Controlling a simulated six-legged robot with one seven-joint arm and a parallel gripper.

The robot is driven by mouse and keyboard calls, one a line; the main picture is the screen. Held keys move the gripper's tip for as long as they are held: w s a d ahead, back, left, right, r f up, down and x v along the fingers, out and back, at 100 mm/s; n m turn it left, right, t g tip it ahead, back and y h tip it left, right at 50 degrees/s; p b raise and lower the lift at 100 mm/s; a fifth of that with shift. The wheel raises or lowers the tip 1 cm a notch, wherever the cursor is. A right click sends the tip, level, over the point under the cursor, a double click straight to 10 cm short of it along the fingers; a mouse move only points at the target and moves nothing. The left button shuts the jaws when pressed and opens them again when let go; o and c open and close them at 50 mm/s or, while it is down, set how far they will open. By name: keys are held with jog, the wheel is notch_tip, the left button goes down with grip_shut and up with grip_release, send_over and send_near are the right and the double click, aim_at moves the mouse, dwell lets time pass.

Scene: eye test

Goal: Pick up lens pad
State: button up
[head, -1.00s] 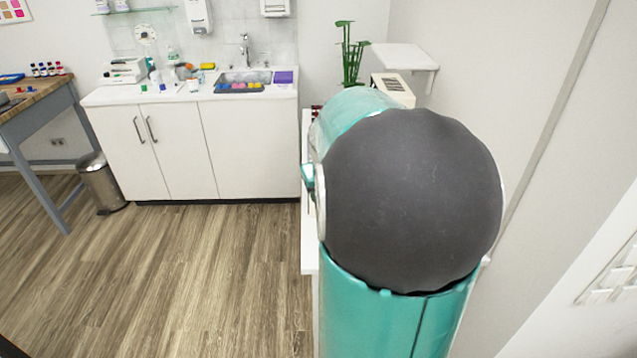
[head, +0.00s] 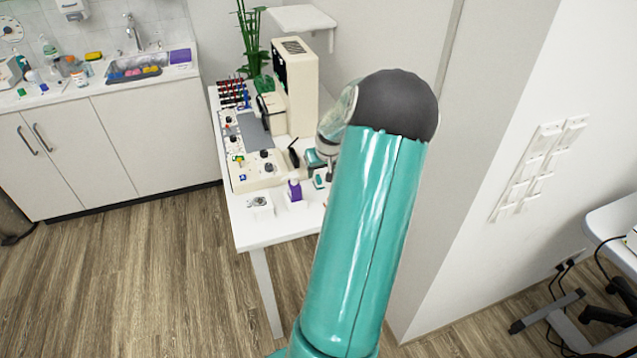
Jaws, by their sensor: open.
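I cannot pick out the lens pad for certain. A small pale pad-like piece with grey round marks (head: 258,204) lies at the near left corner of the white table (head: 285,226); it is too small to identify. My gripper (head: 318,169) shows in part past my arm, low over the right side of the table. Its jaws are open, and I see nothing held. My teal arm hides the table's right side, including what is beside the gripper there.
A purple-and-white bottle (head: 295,189) stands left of my gripper. A beige control panel with knobs (head: 262,168) and a tall beige instrument (head: 296,85) stand behind. A green plant (head: 250,45) is at the back. Wall and switches (head: 540,165) are right; floor left is clear.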

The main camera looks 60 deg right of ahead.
aim_at(319, 177)
jog(key=shift+x, duration=3.15)
jog(key=shift+w+d+r, duration=0.1)
jog(key=shift+w+d, duration=0.05)
jog(key=c, duration=1)
